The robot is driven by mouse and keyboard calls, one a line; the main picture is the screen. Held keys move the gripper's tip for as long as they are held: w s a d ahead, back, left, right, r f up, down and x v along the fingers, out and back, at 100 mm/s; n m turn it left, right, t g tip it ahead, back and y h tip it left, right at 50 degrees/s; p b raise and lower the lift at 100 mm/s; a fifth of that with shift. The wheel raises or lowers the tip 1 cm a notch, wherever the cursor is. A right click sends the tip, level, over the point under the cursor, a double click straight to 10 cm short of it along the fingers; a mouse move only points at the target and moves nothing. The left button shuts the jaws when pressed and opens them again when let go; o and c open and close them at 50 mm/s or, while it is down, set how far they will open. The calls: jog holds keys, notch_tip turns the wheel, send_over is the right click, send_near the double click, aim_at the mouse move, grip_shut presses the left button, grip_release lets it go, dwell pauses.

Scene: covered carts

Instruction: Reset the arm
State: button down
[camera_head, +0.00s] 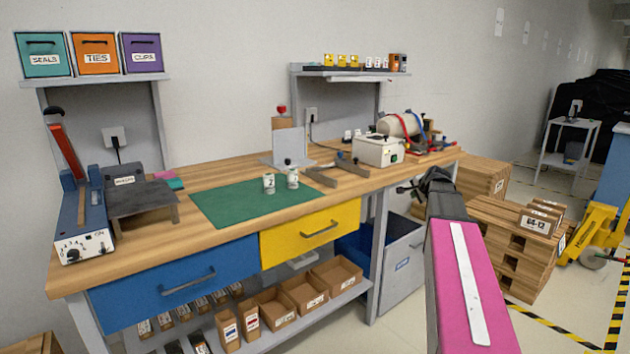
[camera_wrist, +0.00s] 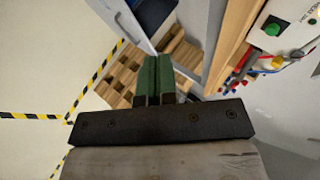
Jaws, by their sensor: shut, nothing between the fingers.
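My arm reaches up from the lower right in the head view, with a pink link in front. My gripper (camera_head: 414,188) is at its far end, just off the right front edge of the workbench (camera_head: 110,268). In the wrist view the green fingers of my gripper (camera_wrist: 158,62) lie side by side, shut and empty. The fingers touch nothing that I can see. In the head view the gripper is small and dark, so its fingers are hard to make out.
A green mat (camera_head: 240,212) with two white cans lies on the bench. A white device (camera_head: 380,151) stands near the right end. A grey bin (camera_head: 403,262) is below. Wooden pallets (camera_head: 500,255) and a yellow pallet jack (camera_head: 597,235) stand to the right. Striped tape marks the floor.

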jog(key=s+a+f+n+g, duration=0.3)
jog(key=s+a+f+n, duration=0.1)
jog(key=s+a+f, duration=0.4)
jog(key=s+a+f+n+g, duration=0.25)
jog(key=s+a+f, duration=0.3)
jog(key=f, duration=0.45)
jog(key=s+a+f+n+g, duration=0.1)
jog(key=s+a+f+n, duration=0.1)
jog(key=s, duration=0.3)
jog(key=s+a+f+n+g, duration=0.2)
jog(key=s+f, duration=0.2)
jog(key=s, duration=0.2)
jog(key=s+a+f+n+g+h, duration=0.1)
jog(key=s+a+f+n, duration=0.1)
jog(key=s+f+n, duration=0.1)
jog(key=shift+s+a+f, duration=0.25)
jog(key=shift+s+f, duration=0.35)
jog(key=shift+s, duration=0.55)
